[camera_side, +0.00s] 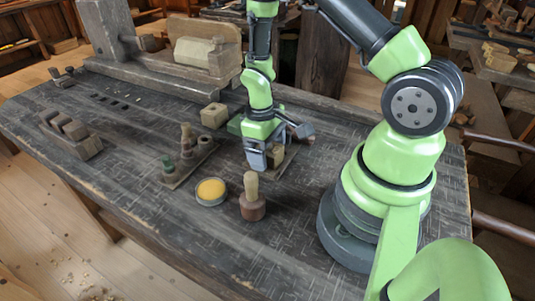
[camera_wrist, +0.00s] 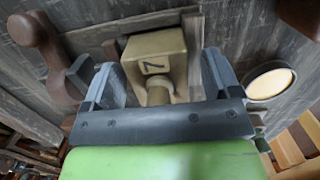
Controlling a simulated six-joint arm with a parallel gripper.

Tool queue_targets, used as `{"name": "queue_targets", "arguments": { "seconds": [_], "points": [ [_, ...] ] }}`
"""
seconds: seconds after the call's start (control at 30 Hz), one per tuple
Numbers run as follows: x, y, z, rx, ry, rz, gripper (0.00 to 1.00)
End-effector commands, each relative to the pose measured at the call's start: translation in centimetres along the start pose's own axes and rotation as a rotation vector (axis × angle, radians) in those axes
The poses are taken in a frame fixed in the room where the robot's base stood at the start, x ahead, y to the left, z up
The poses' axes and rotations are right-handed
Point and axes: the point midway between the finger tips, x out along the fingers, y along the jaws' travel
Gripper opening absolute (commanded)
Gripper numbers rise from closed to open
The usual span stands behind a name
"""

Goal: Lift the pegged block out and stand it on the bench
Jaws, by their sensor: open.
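The pegged block (camera_wrist: 152,46) is a tan wooden block marked 7, with a short peg (camera_wrist: 159,93) facing the wrist camera. In the wrist view it lies between the two fingers of my gripper (camera_wrist: 160,72), which are apart. I cannot tell whether either finger touches it. In the side view my gripper (camera_side: 262,162) is low over the bench (camera_side: 300,215), and part of the block (camera_side: 277,156) shows beside the fingers. The block's lower part and its seat are mostly hidden.
A round tin with yellow contents (camera_side: 210,191) and a dark spool with a pale handle (camera_side: 252,204) stand in front of my gripper. A board with several turned pieces (camera_side: 187,163) is to the left. Another tan block (camera_side: 214,115) stands behind. The bench's front is clear.

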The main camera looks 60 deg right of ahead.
Motion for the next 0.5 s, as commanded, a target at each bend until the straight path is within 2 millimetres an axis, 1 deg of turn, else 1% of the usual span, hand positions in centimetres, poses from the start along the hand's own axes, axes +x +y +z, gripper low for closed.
{"name": "queue_targets", "arguments": {
  "seconds": [0.17, 0.2, 0.37, 0.4, 0.43, 0.5],
  "points": [
    [0.04, 0.01, -0.03, 0.000, 0.001, 0.000, 0.83],
    [0.03, 0.01, -0.03, 0.000, 0.001, 0.000, 0.81],
    [0.02, 0.01, -0.03, 0.000, 0.001, 0.000, 0.44],
    [0.01, 0.01, -0.03, 0.000, 0.001, 0.000, 0.35],
    [0.01, 0.01, -0.03, 0.000, 0.001, 0.000, 0.29],
    [0.01, 0.01, -0.03, 0.000, 0.001, 0.000, 0.29]
  ]
}}
